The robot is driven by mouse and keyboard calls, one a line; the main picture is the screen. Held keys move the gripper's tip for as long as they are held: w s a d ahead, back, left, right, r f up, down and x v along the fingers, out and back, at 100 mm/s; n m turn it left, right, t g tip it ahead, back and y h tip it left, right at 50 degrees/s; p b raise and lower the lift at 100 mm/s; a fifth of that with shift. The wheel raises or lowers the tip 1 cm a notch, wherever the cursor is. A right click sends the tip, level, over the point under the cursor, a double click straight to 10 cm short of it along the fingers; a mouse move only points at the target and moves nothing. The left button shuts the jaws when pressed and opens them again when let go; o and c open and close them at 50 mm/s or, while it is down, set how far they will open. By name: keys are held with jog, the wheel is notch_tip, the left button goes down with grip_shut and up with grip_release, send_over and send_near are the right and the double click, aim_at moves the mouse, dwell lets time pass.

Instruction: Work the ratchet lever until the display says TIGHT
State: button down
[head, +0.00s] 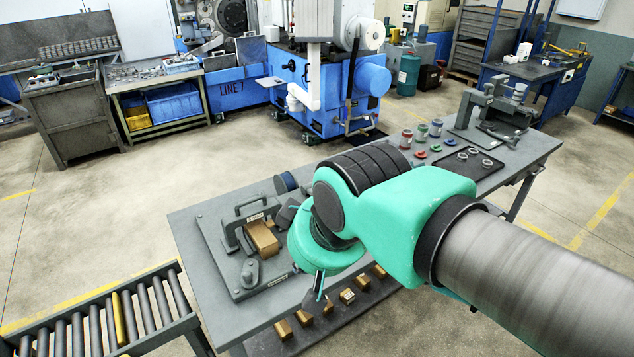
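A grey clamp fixture (225,245) with an arched handle stands on a flat plate at the left end of the table. A brass block (261,237) sits in it. A small pale plate with dark lettering (255,217) is on its upright; the text is too small to read surely. A grey knobbed part (250,270) stands at the front of the plate. I cannot tell which part is the ratchet lever; my arm may hide some of it. My gripper (320,290) points down just right of the fixture, mostly hidden behind my wrist, and its opening does not show clearly.
A dark blue spool (286,182) is behind the fixture. Coloured cans (437,127), a dark tray with rings (462,169) and a grey press (495,105) occupy the right end. A roller conveyor (95,322) is at lower left.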

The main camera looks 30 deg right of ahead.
jog(key=w+d+r+n+g+p, duration=0.1)
jog(key=w+d+r+n+p, duration=0.2)
jog(key=w, duration=0.4)
jog(key=w+d+r+n+g+p, duration=0.1)
jog(key=w+d+r+n+p, duration=0.15)
jog(key=w+r, duration=0.45)
jog(key=w+d+n+g+p, duration=0.2)
jog(key=w+d+n+p, duration=0.35)
jog(key=w, duration=0.95)
jog(key=w+d+f+n+g+p, duration=0.2)
jog(key=w+d+f+p, duration=0.5)
jog(key=w+d, duration=0.45)
jog(key=w+d+f+n+g+p, duration=0.2)
jog(key=w+d+f+n+p, duration=0.2)
jog(key=d+f, duration=0.5)
jog(key=shift+w+d+f+n+g+p, duration=0.3)
jog(key=shift+w+d+f+p, duration=0.15)
jog(key=shift+f, duration=1.05)
jog(key=p+x, duration=0.2)
jog(key=x, duration=1.2)
